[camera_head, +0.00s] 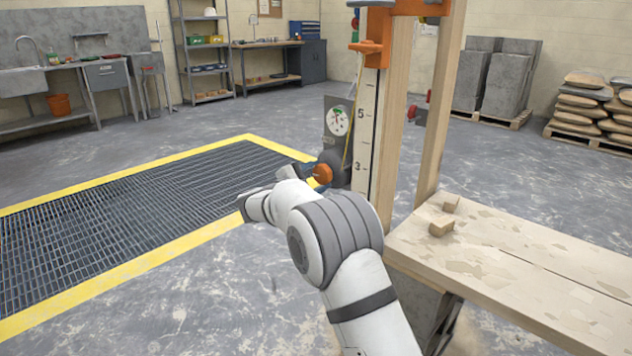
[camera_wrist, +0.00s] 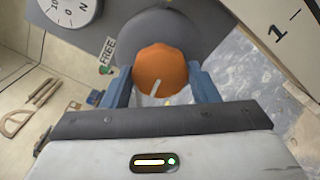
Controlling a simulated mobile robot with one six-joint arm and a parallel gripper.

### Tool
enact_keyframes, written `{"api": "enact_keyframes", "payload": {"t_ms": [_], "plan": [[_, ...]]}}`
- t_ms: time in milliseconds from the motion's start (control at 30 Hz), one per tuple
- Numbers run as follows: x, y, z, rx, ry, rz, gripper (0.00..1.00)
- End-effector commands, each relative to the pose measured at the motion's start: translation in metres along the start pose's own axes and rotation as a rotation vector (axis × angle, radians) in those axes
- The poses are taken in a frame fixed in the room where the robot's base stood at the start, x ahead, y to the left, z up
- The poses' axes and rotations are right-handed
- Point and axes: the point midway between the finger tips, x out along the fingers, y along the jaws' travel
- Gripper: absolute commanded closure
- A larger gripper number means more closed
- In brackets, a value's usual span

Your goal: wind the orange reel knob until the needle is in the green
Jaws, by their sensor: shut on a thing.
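The orange reel knob (camera_wrist: 160,68) sits on the grey reel housing (camera_wrist: 185,25), with a pale line on its face. My gripper (camera_wrist: 162,88) is shut on the knob, with a blue finger on each side of it. In the head view the knob (camera_head: 322,174) shows at the end of my arm, low on the post. The dial gauge (camera_head: 337,121) is above the knob, with a white face, a green patch near its top and red marks. The needle is too small to read there. The wrist view shows only part of the dial (camera_wrist: 72,8), without the needle clearly visible.
A white scale board (camera_head: 366,130) with numbers runs up the wooden post (camera_head: 396,110). A "FREE" label (camera_wrist: 107,50) is beside the knob. A yellow-edged floor grate (camera_head: 130,215) lies at left.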

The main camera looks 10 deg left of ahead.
Motion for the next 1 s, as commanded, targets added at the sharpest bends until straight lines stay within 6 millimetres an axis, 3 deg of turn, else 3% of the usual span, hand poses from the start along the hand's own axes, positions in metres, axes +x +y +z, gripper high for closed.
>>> {"api": "enact_keyframes", "payload": {"t_ms": [467,500,767,1000], "plan": [[-0.0006,0.0029,0.0002,0.017,0.003,0.005,0.69],[-0.0006,0.0029,0.0002,0.017,0.003,0.005,0.45],[-0.0006,0.0016,0.0,0.015,0.002,0.002,0.24],[-0.0019,0.0012,-0.0001,0.014,0.002,0.001,0.24]]}}
